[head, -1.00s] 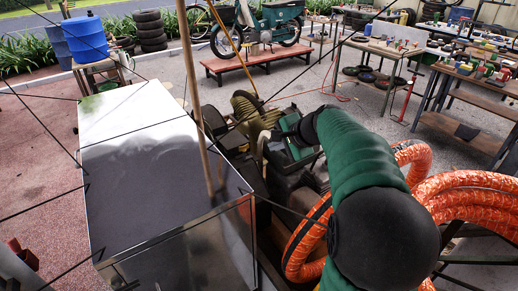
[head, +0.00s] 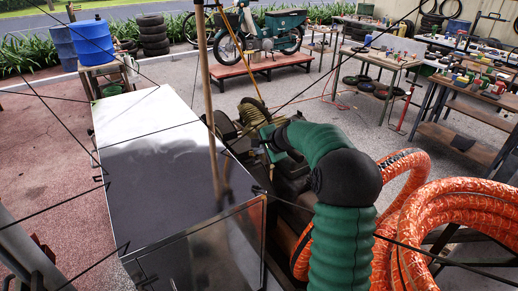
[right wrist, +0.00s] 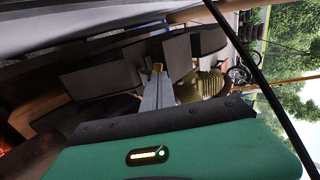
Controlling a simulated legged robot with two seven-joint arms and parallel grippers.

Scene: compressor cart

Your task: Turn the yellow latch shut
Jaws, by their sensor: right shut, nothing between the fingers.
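My right arm comes down the middle of the head view, and its gripper (head: 266,143) is over the machinery beside the large metal box. In the right wrist view my right gripper (right wrist: 158,75) is shut, its grey fingers together with nothing between them. The latch cannot be made out in the head view, where my arm covers part of the machinery. My left gripper is not in view.
The box's shiny lid (head: 155,150) fills the left centre. A wooden pole (head: 208,90) and a yellow rod (head: 240,55) rise near the machinery. Thick orange hoses (head: 440,220) coil at the right. A ribbed brass-coloured part (right wrist: 205,85) lies beyond the fingers.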

